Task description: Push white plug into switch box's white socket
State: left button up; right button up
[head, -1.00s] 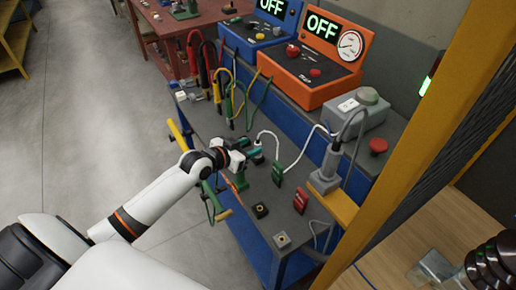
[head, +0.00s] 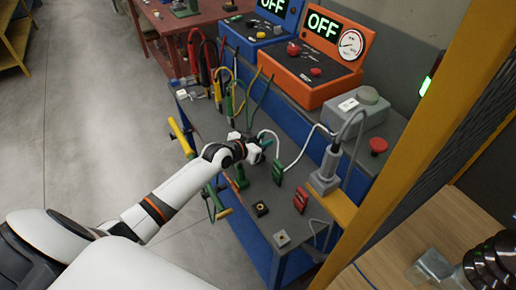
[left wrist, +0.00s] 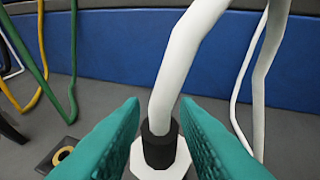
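My left gripper (head: 265,144) is over the bench at the near end of a white cable (head: 267,133). In the left wrist view its teal fingers (left wrist: 160,112) stand apart, one on each side of the white plug (left wrist: 160,160). The plug has a black collar and a white many-sided body, with a thick white cable rising from it. A gap shows beside the collar, so the fingers look open around it. The plug's lower end is hidden. The grey switch box (head: 366,122) has a white part on top. I cannot identify its white socket.
Green (head: 278,174) and red (head: 301,201) connectors stand right of the gripper. A dark block (head: 261,209) and a pale block (head: 281,239) sit near the bench's front. Coloured cables hang at the left; a yellow post (head: 425,130) rises at the right.

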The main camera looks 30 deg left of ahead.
pick_arm(q)
grip_shut()
jog(key=shift+r, duration=0.1)
notch_tip(320, 180, up, 10)
dwell(0.3)
